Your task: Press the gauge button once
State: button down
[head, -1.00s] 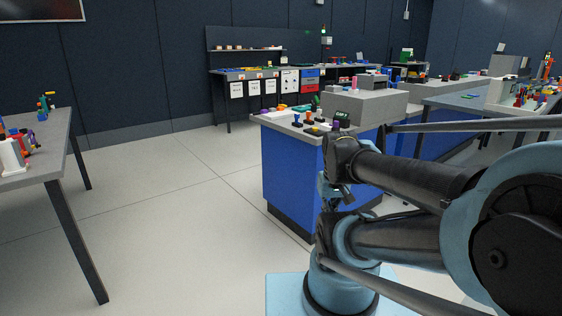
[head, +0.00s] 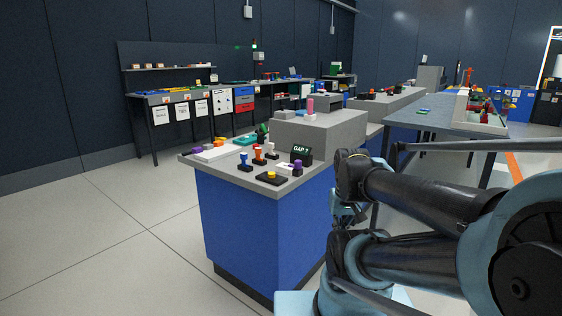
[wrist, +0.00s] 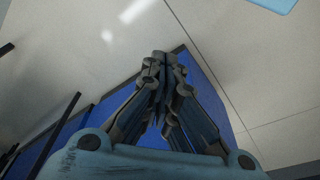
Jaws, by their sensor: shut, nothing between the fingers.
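A yellow button (head: 271,174) on a flat black base sits near the front corner of the blue bench's grey top (head: 225,171) in the head view. A small black display (head: 301,154) with green text, seemingly "GAP", stands just behind it. I cannot tell for certain which part is the gauge button. My gripper (wrist: 164,62) is shut and empty in the wrist view, its fingertips together above the floor and a blue panel. In the head view my folded arm is to the right of the bench, apart from the button. The button is not in the wrist view.
Blue, orange and white-topped stamp-like pieces (head: 258,154) stand beside the button, with a purple-topped one (head: 297,168) at its right. A large grey block (head: 318,131) fills the bench's rear. A grey table (head: 440,118) stands to the right. Floor at left is clear.

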jog(key=shift+w, duration=0.6)
jog(key=w+a+r+n+g, duration=0.1)
jog(key=w+a+r+n, duration=0.2)
jog(key=w+r, duration=0.5)
jog(key=w+a+r+n, duration=0.2)
jog(key=w+a+r, duration=0.2)
jog(key=w+r, duration=0.35)
jog(key=w+a+r+n, duration=0.2)
jog(key=w+a+r, duration=0.1)
jog(key=w+a, duration=0.4)
jog(key=w+a+r+n+g, duration=0.1)
jog(key=w+a+r+n, duration=0.2)
jog(key=w+a, duration=0.4)
jog(key=w+r, duration=0.1)
jog(key=w, duration=0.2)
jog(key=shift+a, duration=0.25)
jog(key=shift+f, duration=0.1)
